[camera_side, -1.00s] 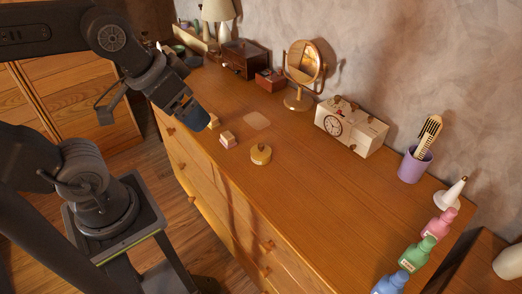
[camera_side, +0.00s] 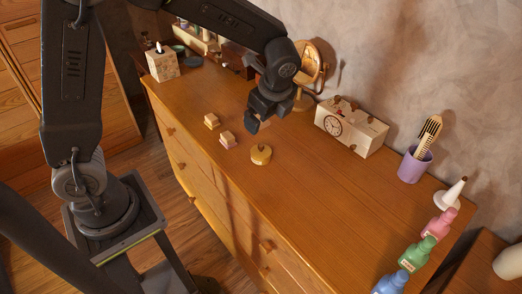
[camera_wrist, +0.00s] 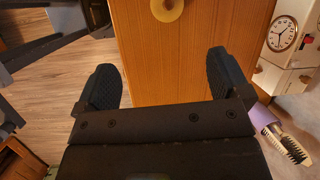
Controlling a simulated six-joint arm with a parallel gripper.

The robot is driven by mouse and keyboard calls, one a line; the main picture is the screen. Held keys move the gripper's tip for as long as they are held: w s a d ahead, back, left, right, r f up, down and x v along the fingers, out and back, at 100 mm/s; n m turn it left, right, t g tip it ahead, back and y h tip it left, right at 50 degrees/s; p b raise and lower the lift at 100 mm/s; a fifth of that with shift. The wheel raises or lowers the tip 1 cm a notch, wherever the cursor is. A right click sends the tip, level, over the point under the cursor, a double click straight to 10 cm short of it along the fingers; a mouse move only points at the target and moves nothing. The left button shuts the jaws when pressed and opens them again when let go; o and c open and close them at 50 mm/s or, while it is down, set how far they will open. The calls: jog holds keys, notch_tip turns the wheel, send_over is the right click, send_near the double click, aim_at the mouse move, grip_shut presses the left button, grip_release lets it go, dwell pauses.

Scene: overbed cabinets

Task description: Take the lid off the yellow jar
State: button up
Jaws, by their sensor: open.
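The yellow jar (camera_side: 261,155) is a short round tan-yellow pot with a small knob on top, standing on the wooden dresser top. Its lid (camera_side: 261,148) appears to be on it. In the wrist view a round yellow thing, apparently the jar (camera_wrist: 167,8), is cut off by the top edge, beyond the fingertips. My gripper (camera_side: 258,118) is above the dresser, behind the jar in the side view and apart from it. In the wrist view my gripper (camera_wrist: 167,78) has its two dark fingers spread wide with nothing between them.
A clock (camera_side: 333,125) on a cream box, a mirror (camera_side: 308,62) and a purple cup (camera_side: 414,165) line the wall side. Bottles (camera_side: 417,253) stand at the front right. Dresser space right of the jar is clear.

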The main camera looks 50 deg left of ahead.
aim_at(261, 145)
jog(key=a+f, duration=0.1)
jog(key=f, duration=0.2)
jog(key=w+a+f+m, duration=0.1)
jog(key=f, duration=0.3)
jog(key=w+a+f+m, duration=0.1)
jog(key=f, duration=0.3)
jog(key=shift+w+f+y, duration=0.15)
jog(key=shift+y, duration=0.15)
jog(key=shift+a+x, duration=0.2)
jog(key=shift+x, duration=1.1)
jog(key=shift+a+x, duration=0.15)
jog(key=shift+x, duration=1.2)
jog(key=shift+c, duration=0.3)
jog(key=c, duration=0.9)
